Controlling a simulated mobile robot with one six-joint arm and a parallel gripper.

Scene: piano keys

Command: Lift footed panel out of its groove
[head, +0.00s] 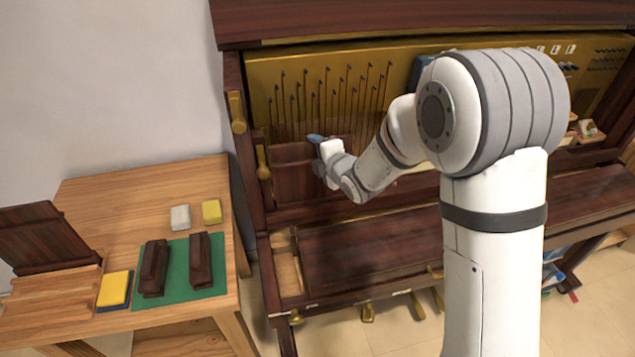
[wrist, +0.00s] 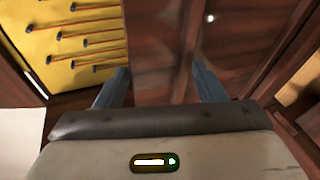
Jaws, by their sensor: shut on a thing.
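The footed panel is a dark red-brown wooden board (head: 292,178) standing at the left end of the opened piano, below the gold plate. My gripper (head: 315,139) is at its upper edge, near the right side of the visible board. In the wrist view my gripper (wrist: 160,80) has a blue-grey finger on each side of a dark wooden board (wrist: 153,45), shut on it. The panel's feet and the groove are hidden, so I cannot tell how deep it sits.
The gold plate (head: 262,90) with rows of thin hooked pins stands close behind. The piano's left side post (head: 240,130) is near the panel. A wooden side table (head: 110,190) at left holds a dark leaning board (head: 45,238), a green mat (head: 180,262) with two dark blocks, and sponges.

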